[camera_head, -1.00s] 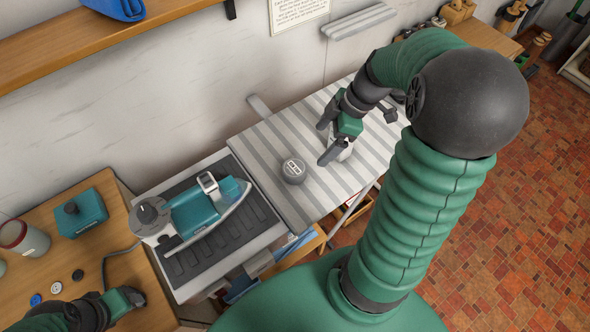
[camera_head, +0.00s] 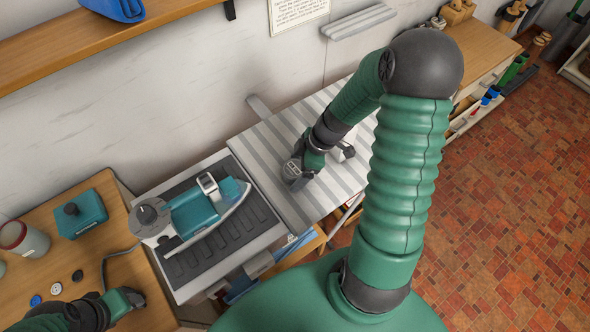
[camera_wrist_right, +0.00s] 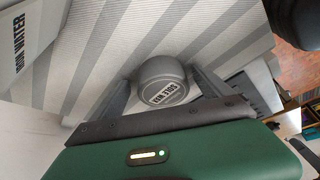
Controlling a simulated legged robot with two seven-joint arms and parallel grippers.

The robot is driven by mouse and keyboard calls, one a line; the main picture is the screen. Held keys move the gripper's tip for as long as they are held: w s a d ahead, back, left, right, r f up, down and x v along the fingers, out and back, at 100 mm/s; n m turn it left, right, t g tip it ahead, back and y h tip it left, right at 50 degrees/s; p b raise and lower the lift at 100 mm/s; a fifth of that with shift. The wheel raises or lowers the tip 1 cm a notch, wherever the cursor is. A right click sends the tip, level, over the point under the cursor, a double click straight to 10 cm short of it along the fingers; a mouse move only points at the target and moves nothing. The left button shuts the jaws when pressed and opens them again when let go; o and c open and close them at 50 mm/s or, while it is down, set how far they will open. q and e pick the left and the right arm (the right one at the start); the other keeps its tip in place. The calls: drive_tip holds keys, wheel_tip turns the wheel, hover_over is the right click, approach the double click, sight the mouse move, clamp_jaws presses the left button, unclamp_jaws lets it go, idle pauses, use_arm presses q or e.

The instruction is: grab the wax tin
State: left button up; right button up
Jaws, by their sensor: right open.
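The wax tin is a small round grey tin with a label on its lid. It stands on the striped ironing board (camera_head: 270,140). In the head view the tin (camera_head: 291,168) is partly covered by my right gripper (camera_head: 299,172). In the right wrist view the tin (camera_wrist_right: 162,82) sits between the two spread fingers of my right gripper (camera_wrist_right: 161,88). The fingers are open on either side of it; I cannot tell whether either touches it. My left gripper (camera_head: 132,298) is low at the left over the wooden table, away from the tin; its jaw opening is unclear.
A white bottle (camera_wrist_right: 24,38) stands on the board near my right gripper. A teal iron (camera_head: 198,208) rests on a dark pad left of the board. The wooden table (camera_head: 90,255) holds a teal box (camera_head: 80,213), a pot (camera_head: 24,238) and several buttons.

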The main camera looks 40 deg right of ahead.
drive_tip(key=shift+a, duration=0.25)
drive_tip(key=c, duration=0.6)
drive_tip(key=shift+d, duration=0.15)
drive_tip(key=c, duration=0.9)
drive_tip(key=shift+r, duration=0.15)
